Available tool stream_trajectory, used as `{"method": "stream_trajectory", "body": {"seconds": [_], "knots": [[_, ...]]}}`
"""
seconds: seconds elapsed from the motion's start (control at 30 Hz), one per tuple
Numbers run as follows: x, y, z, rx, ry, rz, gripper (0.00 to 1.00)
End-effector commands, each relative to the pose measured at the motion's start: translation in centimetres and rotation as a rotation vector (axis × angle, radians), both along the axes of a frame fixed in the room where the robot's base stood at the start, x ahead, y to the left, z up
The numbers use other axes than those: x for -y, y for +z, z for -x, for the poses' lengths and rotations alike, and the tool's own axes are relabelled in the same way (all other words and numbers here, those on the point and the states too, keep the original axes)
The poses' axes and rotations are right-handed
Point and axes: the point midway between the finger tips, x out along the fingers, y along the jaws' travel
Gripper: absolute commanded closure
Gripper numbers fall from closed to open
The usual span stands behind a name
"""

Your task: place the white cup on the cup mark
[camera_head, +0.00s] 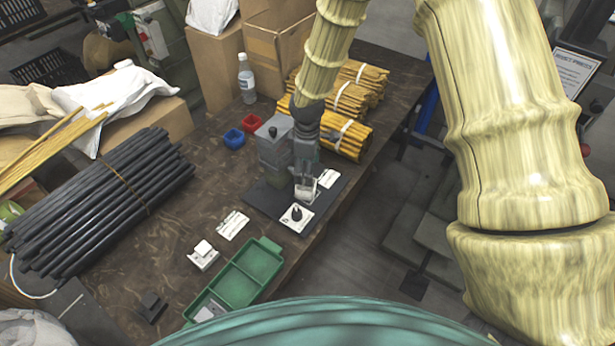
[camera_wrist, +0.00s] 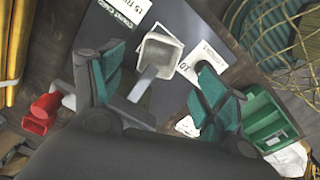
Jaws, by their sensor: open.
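A small, squarish white cup (camera_head: 306,190) is on the dark mat at the table's right side. It also shows in the wrist view (camera_wrist: 160,50), ahead of the space between my fingers. My gripper (camera_head: 306,176) is above and around the cup. In the wrist view, its teal fingers (camera_wrist: 161,66) are spread apart, with visible gaps to the cup. A grey strip runs from the cup towards the palm. Printed white cards lie on the mat beside the cup, one (camera_head: 327,178) behind and one (camera_head: 297,218) in front with a black knob. I cannot tell which place is the cup mark.
A grey press (camera_head: 272,145) stands close left of my gripper. A green tray (camera_head: 262,262), a white block (camera_head: 203,254) and another card (camera_head: 233,225) lie nearer. Black rods (camera_head: 100,200) fill the left.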

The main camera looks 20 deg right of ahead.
Motion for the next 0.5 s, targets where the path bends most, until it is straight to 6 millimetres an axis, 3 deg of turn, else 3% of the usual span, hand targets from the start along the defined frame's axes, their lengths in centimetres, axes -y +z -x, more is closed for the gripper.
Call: {"method": "stream_trajectory", "body": {"seconds": [0.2,0.5], "knots": [[0.0,2.4,-0.1,0.003,-0.001,-0.001,0.26],[0.0,3.9,0.0,0.000,-0.001,0.000,0.26]]}}
